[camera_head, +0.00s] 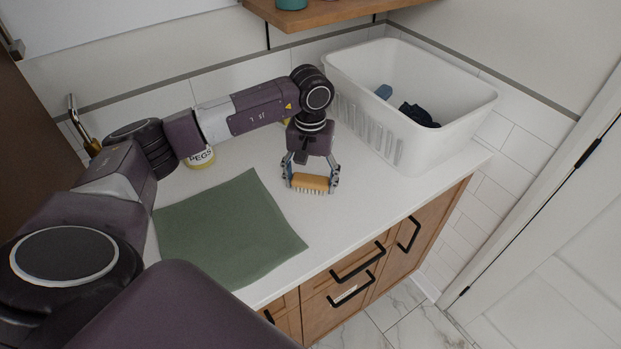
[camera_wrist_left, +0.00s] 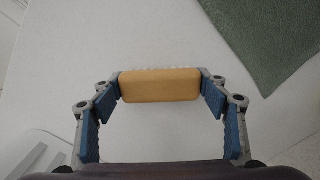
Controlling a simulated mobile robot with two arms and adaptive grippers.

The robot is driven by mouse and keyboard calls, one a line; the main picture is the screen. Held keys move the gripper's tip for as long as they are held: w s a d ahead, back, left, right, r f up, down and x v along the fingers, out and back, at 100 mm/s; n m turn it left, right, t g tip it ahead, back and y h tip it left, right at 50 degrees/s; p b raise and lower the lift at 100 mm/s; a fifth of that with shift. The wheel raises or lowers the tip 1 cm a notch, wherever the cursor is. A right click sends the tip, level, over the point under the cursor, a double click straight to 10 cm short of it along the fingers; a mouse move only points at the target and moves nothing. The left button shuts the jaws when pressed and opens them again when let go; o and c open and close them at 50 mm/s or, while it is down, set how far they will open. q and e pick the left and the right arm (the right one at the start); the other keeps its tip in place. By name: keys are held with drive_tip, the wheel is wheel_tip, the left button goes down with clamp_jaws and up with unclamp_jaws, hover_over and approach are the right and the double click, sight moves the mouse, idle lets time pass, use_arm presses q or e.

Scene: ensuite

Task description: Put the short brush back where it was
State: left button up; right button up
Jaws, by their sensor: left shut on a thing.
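The short brush (camera_head: 310,182) has a tan wooden back and pale bristles pointing down. My left gripper (camera_head: 311,178) is shut on it, with one finger at each end. In the left wrist view the brush (camera_wrist_left: 160,85) lies level between the blue finger pads of the gripper (camera_wrist_left: 160,92). The brush is at or just above the white counter; I cannot tell whether the bristles touch it. My right gripper is not in view.
A green cloth (camera_head: 228,230) lies on the counter (camera_head: 270,165) left of the brush. A white basket (camera_head: 375,125) with dark and blue items stands behind to the right. A jar labelled PEGS (camera_head: 200,158) is partly hidden behind my arm. A wooden shelf (camera_head: 325,12) hangs above.

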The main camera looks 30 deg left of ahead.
sight(311, 179)
use_arm(q)
drive_tip(key=shift+f, duration=0.2)
drive_tip(key=o, duration=1.1)
drive_tip(key=shift+r, duration=0.1)
drive_tip(key=shift+r, duration=0.2)
drive_tip(key=shift+w+r+b, duration=0.1)
drive_tip(key=shift+r+b, duration=0.2)
drive_tip(key=shift+r, duration=0.05)
wheel_tip(311, 179, up, 10)
drive_tip(key=b, duration=0.2)
drive_tip(key=shift+f+b, duration=0.15)
drive_tip(key=shift+b, duration=0.15)
drive_tip(key=shift+r, duration=0.75)
